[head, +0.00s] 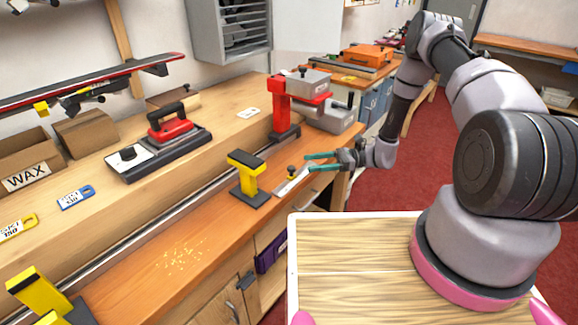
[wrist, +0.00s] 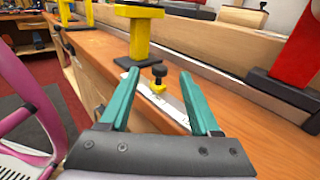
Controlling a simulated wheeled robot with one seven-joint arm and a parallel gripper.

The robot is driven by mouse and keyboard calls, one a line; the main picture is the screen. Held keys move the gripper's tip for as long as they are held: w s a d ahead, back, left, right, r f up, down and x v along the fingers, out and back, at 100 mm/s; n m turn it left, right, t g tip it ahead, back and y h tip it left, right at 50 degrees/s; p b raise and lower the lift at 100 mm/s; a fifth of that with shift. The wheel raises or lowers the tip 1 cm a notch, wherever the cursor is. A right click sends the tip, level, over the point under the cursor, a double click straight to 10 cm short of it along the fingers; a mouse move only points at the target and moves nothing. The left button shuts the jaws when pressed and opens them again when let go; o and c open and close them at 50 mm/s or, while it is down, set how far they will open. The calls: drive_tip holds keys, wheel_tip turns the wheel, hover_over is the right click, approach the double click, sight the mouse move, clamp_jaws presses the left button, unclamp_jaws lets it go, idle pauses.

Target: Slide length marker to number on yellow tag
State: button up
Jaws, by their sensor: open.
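The length marker is a black knob on a small yellow base (wrist: 158,78), standing on a pale metal scale (wrist: 174,107) along the front of the bench. In the head view its knob (head: 291,170) shows just left of my fingertips. My gripper (head: 308,163) is open with teal fingers. In the wrist view the knob appears between and slightly beyond the fingertips (wrist: 160,75), not gripped. The yellow tag (head: 16,228) lies at the far left of the bench; its print seems to read 150. The scale's numbers are too small to read.
A yellow post on a black base (head: 247,175) stands left of the marker, and a red clamp stand (head: 281,105) behind it. A blue tag (head: 75,197), a red-handled iron (head: 165,145) and a box marked WAX (head: 28,170) are on the bench. Yellow shavings (head: 182,259) lie in front.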

sight(291, 173)
drive_tip(key=shift+m, duration=0.3)
drive_tip(key=a, duration=0.3)
drive_tip(key=s+a+f, duration=0.1)
drive_tip(key=a, duration=0.6)
drive_tip(key=shift+s+a+f, duration=0.15)
drive_tip(key=shift+s+a, duration=0.05)
drive_tip(key=shift+a, duration=0.1)
clamp_jaws()
idle(0.8)
